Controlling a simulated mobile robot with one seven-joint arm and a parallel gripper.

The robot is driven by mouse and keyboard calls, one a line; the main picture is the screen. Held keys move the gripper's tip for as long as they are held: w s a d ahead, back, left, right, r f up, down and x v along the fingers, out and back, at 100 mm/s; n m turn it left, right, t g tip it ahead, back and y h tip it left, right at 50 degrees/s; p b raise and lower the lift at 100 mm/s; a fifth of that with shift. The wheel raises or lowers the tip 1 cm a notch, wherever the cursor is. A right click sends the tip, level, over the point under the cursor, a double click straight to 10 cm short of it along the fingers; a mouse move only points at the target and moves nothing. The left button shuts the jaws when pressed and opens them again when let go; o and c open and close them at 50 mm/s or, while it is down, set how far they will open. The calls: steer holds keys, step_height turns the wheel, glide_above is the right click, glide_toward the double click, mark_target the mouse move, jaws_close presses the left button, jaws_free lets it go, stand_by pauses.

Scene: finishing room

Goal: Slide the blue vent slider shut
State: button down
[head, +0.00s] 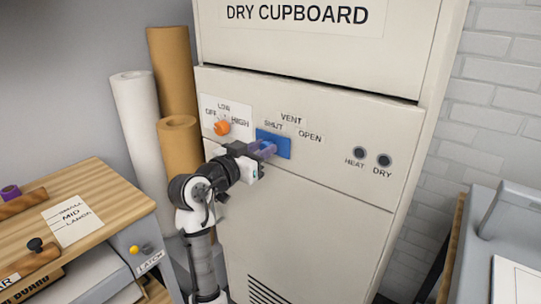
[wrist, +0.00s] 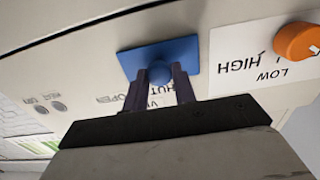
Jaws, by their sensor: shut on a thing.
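The blue vent slider (head: 284,149) is a flat blue plate with a round knob on the dry cupboard's front panel (head: 330,180). It sits below the SHUT label (head: 273,126) and left of the OPEN label (head: 310,137). My gripper (head: 262,149) comes from the lower left, its fingers in front of the plate. In the wrist view, which is upside down, the blue plate (wrist: 135,58) shows whole and the dark fingers stand on both sides of the blue knob (wrist: 159,73). The gripper is shut on this knob. Any gap behind the plate is hidden.
An orange dial (head: 222,128) sits close left of the slider, on a white OFF/LOW/HIGH label. HEAT and DRY buttons (head: 371,157) are to the right. Paper rolls (head: 178,140) stand left of the cupboard. A wooden-topped bench (head: 110,195) is at the lower left.

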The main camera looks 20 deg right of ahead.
steer(key=shift+w+a+r, duration=0.1)
steer(key=shift+w+a, duration=0.05)
steer(key=shift+a, duration=0.05)
steer(key=c, duration=1.2)
jaws_free()
steer(key=shift+w, duration=0.1)
steer(key=shift+o, duration=0.2)
steer(key=b+v, duration=0.3)
steer(key=v, duration=1.1)
steer(key=shift+b, duration=0.3)
steer(key=shift+d, duration=0.1)
